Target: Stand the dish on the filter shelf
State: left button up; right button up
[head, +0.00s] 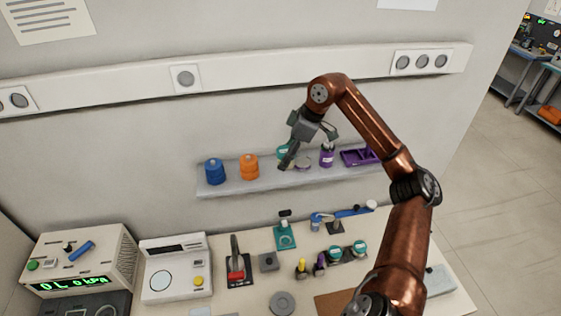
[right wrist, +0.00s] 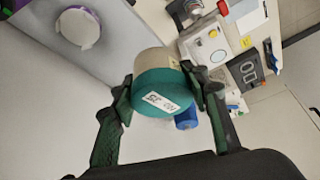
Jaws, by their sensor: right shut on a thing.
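My right gripper (head: 290,154) is over the filter shelf (head: 225,188), shut on a dish (right wrist: 160,92). The dish is a short cylinder with a teal face, a pale beige side and a white label. In the right wrist view the fingers grip it from both sides. In the head view only a bit of teal (head: 282,151) shows behind the gripper. I cannot tell whether the dish touches the shelf. My left gripper is not in view.
Two teal-topped dishes (head: 360,248) stand on the crowded bench below. The wall is close behind.

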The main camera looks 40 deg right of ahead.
jog(key=p, duration=0.2)
send_over(274, 173)
jog(key=s, duration=0.2)
jog(key=f, duration=0.6)
jog(key=shift+w+d, duration=0.2)
jog(key=shift+d, duration=0.2)
jog(key=f+p, duration=0.2)
jog(key=f, duration=0.1)
jog(key=shift+w, duration=0.2)
jog(key=shift+d+f, duration=0.1)
jog(key=shift+f, duration=0.05)
jog(key=shift+f, duration=0.1)
jog(key=o, duration=1.6)
jog(key=shift+f, duration=0.1)
